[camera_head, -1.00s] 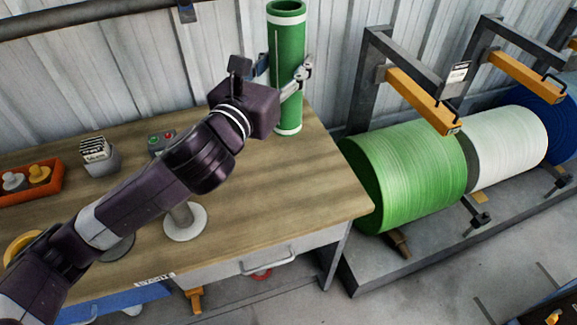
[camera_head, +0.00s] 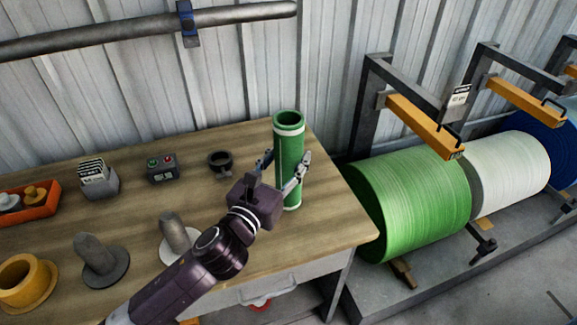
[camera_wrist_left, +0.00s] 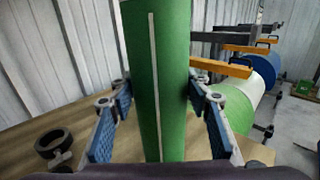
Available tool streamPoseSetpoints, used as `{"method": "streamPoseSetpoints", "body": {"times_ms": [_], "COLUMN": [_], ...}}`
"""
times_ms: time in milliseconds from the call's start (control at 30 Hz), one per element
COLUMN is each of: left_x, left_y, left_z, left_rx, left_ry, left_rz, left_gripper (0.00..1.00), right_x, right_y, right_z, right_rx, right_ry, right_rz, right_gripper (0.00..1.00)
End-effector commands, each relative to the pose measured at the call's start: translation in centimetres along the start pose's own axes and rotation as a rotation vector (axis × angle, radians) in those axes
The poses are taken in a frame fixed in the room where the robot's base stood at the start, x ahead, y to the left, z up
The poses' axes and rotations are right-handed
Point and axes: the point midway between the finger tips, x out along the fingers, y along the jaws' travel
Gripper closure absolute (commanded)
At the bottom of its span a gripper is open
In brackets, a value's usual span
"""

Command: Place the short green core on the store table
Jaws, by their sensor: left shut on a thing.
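The green core (camera_head: 289,160) is an upright green tube with white bands near its ends, at the right end of the wooden table (camera_head: 325,215). My left gripper (camera_head: 283,170) is shut on it, with a finger on either side. In the left wrist view the core (camera_wrist_left: 158,80) fills the middle between the blue finger pads. Its lower end looks at or just above the tabletop; I cannot tell if it touches. My right gripper is not in view.
On the table stand a grey post on a white base (camera_head: 174,232), a dark post (camera_head: 100,258), a yellow flanged spool (camera_head: 25,280), a black ring (camera_head: 220,162), a button box (camera_head: 162,168) and a card holder (camera_head: 98,180). A large green roll (camera_head: 415,205) lies right of the table.

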Motion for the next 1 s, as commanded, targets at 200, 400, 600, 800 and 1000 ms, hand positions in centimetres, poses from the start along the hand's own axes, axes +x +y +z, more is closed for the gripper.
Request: {"method": "streamPoseSetpoints", "body": {"times_ms": [200,400,600,800,1000], "left_x": [0.0,0.0,0.0,0.0,0.0], "left_y": [0.0,0.0,0.0,0.0,0.0], "left_z": [-2.1,-2.0,-2.5,-2.5,-2.3], "left_rx": [-0.001,0.0,0.0,0.0,0.0], "left_ry": [-0.003,-0.004,0.0,0.0,0.0], "left_rz": [0.0,-0.001,0.0,0.0,0.0], "left_gripper": [0.92,0.92,0.49,0.38,0.38], "right_x": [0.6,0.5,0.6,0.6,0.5], "right_y": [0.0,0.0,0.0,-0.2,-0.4], "right_z": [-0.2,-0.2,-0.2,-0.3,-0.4], "right_rx": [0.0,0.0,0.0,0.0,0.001], "right_ry": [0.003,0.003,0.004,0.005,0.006], "right_rz": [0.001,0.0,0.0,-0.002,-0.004], "right_gripper": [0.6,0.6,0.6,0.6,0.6]}}
